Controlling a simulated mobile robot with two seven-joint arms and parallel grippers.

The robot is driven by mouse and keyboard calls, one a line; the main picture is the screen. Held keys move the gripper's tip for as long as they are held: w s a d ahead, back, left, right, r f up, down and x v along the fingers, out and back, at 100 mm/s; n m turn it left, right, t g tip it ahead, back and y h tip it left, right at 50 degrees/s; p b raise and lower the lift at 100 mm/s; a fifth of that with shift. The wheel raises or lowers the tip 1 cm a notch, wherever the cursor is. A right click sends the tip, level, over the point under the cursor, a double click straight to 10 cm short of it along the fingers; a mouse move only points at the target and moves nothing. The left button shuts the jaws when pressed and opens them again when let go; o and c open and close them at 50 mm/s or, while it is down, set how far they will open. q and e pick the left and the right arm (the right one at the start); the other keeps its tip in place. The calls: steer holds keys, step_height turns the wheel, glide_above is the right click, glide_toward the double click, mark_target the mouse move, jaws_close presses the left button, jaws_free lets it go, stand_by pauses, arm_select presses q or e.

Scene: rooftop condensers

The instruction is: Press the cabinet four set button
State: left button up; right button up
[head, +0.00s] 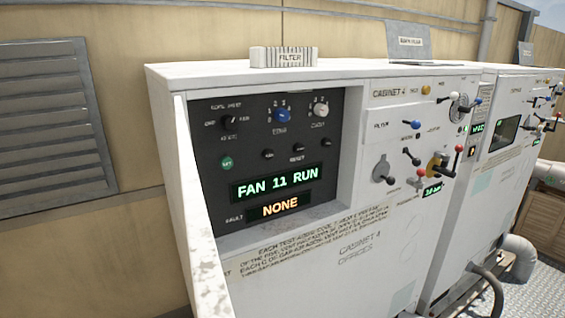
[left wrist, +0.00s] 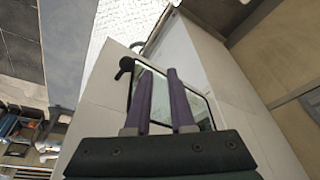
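Cabinet 4 (head: 300,262) is a white cabinet with a recessed dark control panel (head: 210,120) in the head view. A small round green button (head: 227,162) marked SET sits on the panel's left side, above the displays. The green display (head: 277,182) reads "FAN 11 RUN" and the amber display (head: 281,206) reads "NONE". My left gripper (left wrist: 158,72) shows only in the left wrist view, its two purple fingers apart with nothing between them. It is away from the button, which that view does not show. My right gripper is in neither view.
A raised white edge or open door (head: 197,215) stands along the panel's left side. A blue knob (head: 281,116), other knobs and RESET share the panel. A filter (head: 284,57) lies on top.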

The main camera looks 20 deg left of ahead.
arm_select(q)
steer(key=shift+a, duration=0.1)
jaws_close()
stand_by(1.2)
